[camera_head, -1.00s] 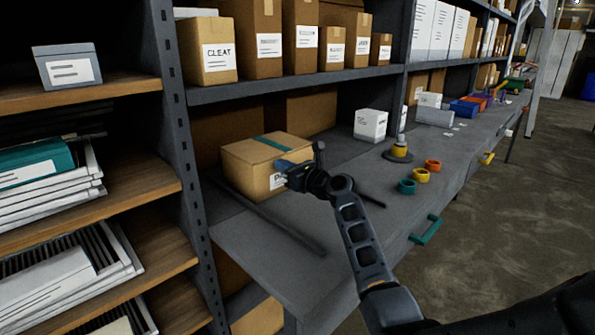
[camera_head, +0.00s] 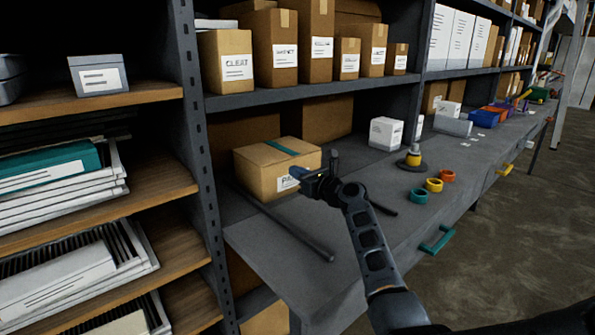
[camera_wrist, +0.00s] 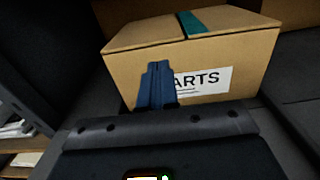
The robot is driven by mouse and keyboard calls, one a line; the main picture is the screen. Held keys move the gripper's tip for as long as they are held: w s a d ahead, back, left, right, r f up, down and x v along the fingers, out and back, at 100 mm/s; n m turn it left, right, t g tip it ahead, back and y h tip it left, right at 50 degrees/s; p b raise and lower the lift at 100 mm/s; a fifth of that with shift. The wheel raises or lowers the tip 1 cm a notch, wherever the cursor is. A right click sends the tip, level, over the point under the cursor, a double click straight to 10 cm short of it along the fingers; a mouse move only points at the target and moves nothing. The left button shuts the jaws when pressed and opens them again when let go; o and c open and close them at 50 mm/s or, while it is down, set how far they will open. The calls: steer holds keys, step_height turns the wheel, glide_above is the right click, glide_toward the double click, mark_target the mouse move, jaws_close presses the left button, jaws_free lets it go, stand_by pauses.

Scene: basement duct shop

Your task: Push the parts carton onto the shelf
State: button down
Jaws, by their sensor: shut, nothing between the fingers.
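The parts carton (camera_head: 262,173) is a closed brown box with a teal tape strip on top and a white label. It sits upright on the grey shelf surface (camera_head: 285,275), toward the back left. In the wrist view the carton (camera_wrist: 240,55) fills the upper middle, its label partly hidden and reading "ARTS". My gripper (camera_head: 304,172) is at the carton's front face, its blue fingers closed together with nothing between them. In the wrist view the fingers (camera_wrist: 157,85) overlap the front face beside the label; I cannot tell whether they touch it.
Dark bars (camera_head: 285,228) lie on the surface in front of the carton. A white box (camera_head: 385,133), a yellow-and-grey item (camera_head: 413,157) and coloured rings (camera_head: 434,185) stand to the right. A steel upright (camera_head: 200,150) stands close on the left. More cartons (camera_head: 275,125) are behind.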

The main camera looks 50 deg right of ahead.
steer(key=v, duration=1)
steer(key=shift+s, duration=0.35)
steer(key=shift+a+f, duration=0.1)
steer(key=shift+a, duration=0.1)
